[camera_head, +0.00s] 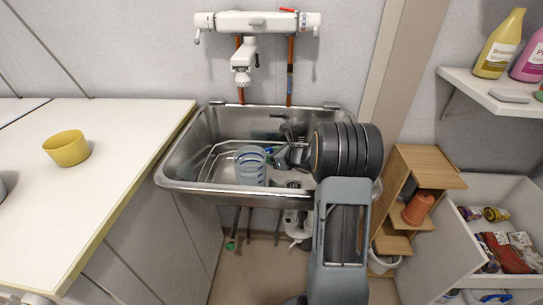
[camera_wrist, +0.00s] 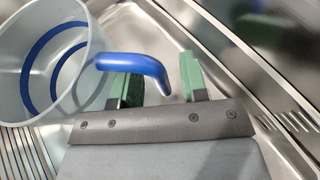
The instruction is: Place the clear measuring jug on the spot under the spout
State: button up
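The clear measuring jug (camera_head: 250,166) has blue bands and stands in the left-middle part of the steel washtub basin (camera_head: 180,183). The wrist view shows its clear wall (camera_wrist: 28,75) and its blue handle (camera_wrist: 135,64), which points toward my gripper. My gripper (camera_wrist: 160,82) has green finger pads and is open, with a wide gap. The handle crosses the left pad, and its bent end hangs between the fingers without visible contact on the right pad. In the head view my gripper (camera_head: 274,156) is just right of the jug. The white spout (camera_head: 241,78) hangs from the wall tap behind the basin.
A wire rack (camera_head: 208,160) lies in the basin's left part. A white counter (camera_head: 100,150) with a yellow bowl (camera_head: 67,148) is at the left. A wooden shelf unit (camera_head: 432,168) and a white shelf with bottles (camera_head: 499,45) are at the right.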

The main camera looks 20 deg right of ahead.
jog(key=shift+r, duration=0.2)
jog(key=shift+s+d+r, duration=0.1)
jog(key=shift+s+d, duration=0.1)
jog(key=shift+s, duration=0.05)
jog(key=p+v, duration=0.1)
jog(key=v, duration=0.5)
jog(key=shift+s+p, duration=0.35)
jog(key=shift+p, duration=0.05)
jog(key=shift+d+r, duration=0.1)
jog(key=shift+r, duration=0.05)
jog(key=s+a+r+n+g+p, duration=0.4)
jog(key=s+a+r+n+p, duration=0.15)
jog(key=a+r+n, duration=0.25)
jog(key=s+a+r+n+g+p, duration=0.3)
jog(key=s+a+r+n+p, duration=0.2)
jog(key=a+r+n+p, duration=0.25)
jog(key=s+r+n+g+h+p, duration=0.1)
jog(key=s+r+n+h+p, duration=0.5)
jog(key=s+r+n+p, duration=0.4)
notch_tip(320, 180, up, 3)
jog(key=s+a+n, duration=0.1)
jog(key=n, duration=0.4)
jog(key=shift+s+g, duration=0.3)
jog(key=shift+s, duration=0.1)
